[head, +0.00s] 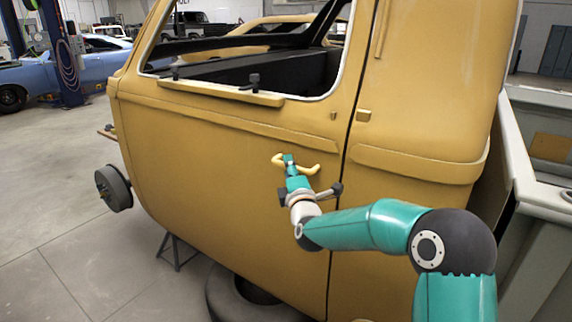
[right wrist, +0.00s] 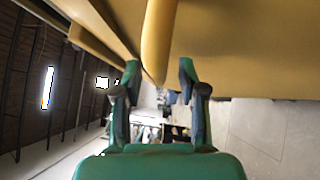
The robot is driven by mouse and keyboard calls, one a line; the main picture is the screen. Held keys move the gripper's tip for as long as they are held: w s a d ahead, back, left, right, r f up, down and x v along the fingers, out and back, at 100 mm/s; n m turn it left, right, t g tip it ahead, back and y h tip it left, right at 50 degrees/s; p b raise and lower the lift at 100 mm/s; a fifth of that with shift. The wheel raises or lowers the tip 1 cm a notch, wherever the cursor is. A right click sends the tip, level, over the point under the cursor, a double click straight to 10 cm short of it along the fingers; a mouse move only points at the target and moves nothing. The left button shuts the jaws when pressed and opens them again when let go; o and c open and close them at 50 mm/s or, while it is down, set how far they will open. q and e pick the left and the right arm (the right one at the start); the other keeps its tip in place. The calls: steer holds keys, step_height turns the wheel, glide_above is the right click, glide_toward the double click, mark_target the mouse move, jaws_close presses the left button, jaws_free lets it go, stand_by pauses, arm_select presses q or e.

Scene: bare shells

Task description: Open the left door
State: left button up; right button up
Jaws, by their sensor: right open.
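The yellow door (head: 215,165) of a truck cab stands in front of me and looks closed, with a dark seam along its right edge. Its yellow door handle (head: 310,170) sits near that seam, partly hidden by my right gripper (head: 289,160). In the right wrist view the handle (right wrist: 157,40) hangs down between the two fingertips of my right gripper (right wrist: 160,68). The fingers are apart, one on each side of the handle, with gaps visible. The door surface (right wrist: 240,50) fills the upper right there. My left gripper is not in view.
A wheel drum (head: 112,188) sticks out at the cab's left, and a tire (head: 245,297) lies below the door. A grey truck bed (head: 540,180) is at the right. Open floor (head: 60,240) lies to the left, with a blue car (head: 85,65) beyond.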

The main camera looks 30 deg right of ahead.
steer(key=shift+w+d, duration=0.2)
steer(key=shift+w, duration=0.35)
jaws_close()
